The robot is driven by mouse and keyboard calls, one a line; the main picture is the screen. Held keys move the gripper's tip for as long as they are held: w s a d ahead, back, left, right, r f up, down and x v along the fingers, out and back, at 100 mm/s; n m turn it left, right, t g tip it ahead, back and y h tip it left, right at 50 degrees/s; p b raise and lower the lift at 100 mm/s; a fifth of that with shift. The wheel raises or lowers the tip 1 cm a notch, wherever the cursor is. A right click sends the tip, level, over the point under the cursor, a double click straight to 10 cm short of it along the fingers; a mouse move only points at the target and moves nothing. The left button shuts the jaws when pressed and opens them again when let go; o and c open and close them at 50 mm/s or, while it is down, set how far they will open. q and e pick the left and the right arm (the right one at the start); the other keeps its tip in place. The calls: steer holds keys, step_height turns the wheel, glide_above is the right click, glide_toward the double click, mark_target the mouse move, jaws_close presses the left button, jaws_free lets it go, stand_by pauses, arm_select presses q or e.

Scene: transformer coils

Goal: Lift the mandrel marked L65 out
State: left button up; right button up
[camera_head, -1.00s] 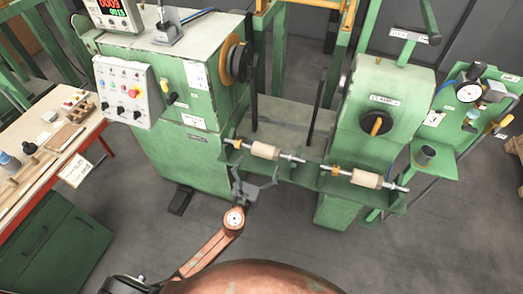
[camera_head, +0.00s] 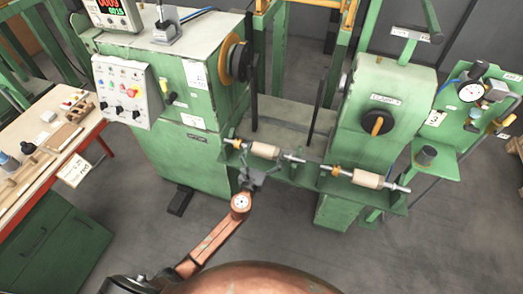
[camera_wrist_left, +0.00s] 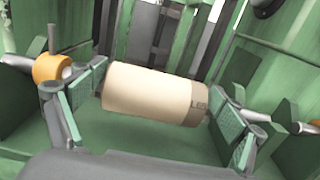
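Two pale, beige cylindrical mandrels lie on metal shafts along the green machine's front ledge. The left mandrel (camera_head: 265,150) is just above my left gripper (camera_head: 253,176) in the head view; the right mandrel (camera_head: 368,179) lies farther along. In the left wrist view the near mandrel (camera_wrist_left: 150,92) lies between my two spread fingers, one beyond each end. A dark band at its right end carries lettering that starts with L; the digits are hard to read. The left gripper is open and visible gaps remain at the mandrel's ends. My right gripper is not in view.
An orange collar (camera_wrist_left: 52,68) sits on the shaft left of the near mandrel. The green ledge (camera_head: 305,178) lies under both mandrels. A wooden workbench (camera_head: 45,160) with small parts stands at the left. The floor in front is clear.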

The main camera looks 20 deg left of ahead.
arm_select(q)
steer(key=shift+f, duration=0.2)
steer(key=c, duration=1.2)
steer(key=shift+r, duration=0.1)
steer(key=shift+c, duration=0.2)
